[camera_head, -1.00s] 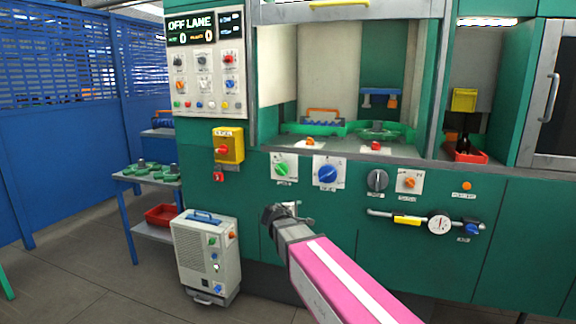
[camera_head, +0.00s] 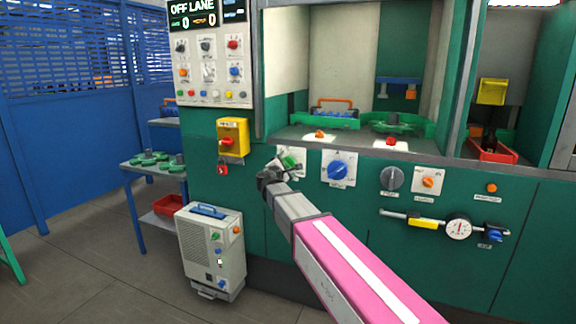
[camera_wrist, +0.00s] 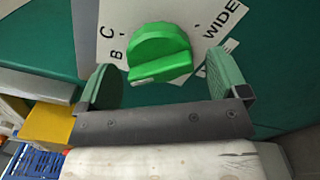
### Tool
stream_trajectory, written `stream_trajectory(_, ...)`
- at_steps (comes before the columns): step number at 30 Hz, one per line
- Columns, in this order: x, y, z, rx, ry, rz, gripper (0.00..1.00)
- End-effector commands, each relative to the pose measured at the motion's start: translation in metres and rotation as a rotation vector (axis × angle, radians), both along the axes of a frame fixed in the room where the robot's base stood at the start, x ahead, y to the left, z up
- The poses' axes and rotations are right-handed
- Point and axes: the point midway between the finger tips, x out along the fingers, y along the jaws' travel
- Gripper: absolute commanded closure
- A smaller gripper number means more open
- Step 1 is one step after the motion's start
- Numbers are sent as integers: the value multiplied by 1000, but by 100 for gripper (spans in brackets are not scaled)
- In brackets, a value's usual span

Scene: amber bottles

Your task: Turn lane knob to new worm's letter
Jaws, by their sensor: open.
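The green lane knob (camera_wrist: 160,50) sits on a white dial plate (camera_wrist: 112,15) on the green machine front. In the wrist view the letters C and B show left of it and the word WIDE at its upper right; other marks are hidden. A pale mark shows at the knob's near end. My gripper (camera_wrist: 165,70) is open, with one green-padded finger on each side of the knob, both apart from it. In the head view my gripper (camera_head: 274,178) is just in front of the knob (camera_head: 290,163), partly covering its plate. I see no worm that I can identify.
A blue knob (camera_head: 337,169) is just right, then a grey knob (camera_head: 393,178) and an orange knob (camera_head: 429,182). A yellow switch box (camera_head: 232,138) and red padlock (camera_head: 223,168) are left. A sign (camera_head: 191,22) reads OFF LANE. A beige cabinet (camera_head: 210,250) stands below left.

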Motion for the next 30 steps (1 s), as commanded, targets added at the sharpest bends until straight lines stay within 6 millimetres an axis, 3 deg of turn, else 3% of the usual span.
stream_trajectory(6, 24, -8, 0, 1, 0, 0, 8)
stream_trajectory(18, 29, -11, 0, 1, 0, 0, 8)
stream_trajectory(23, 28, -11, 0, 1, 0, -1, 57)
stream_trajectory(30, 28, -11, 0, 11, -3, -1, 57)
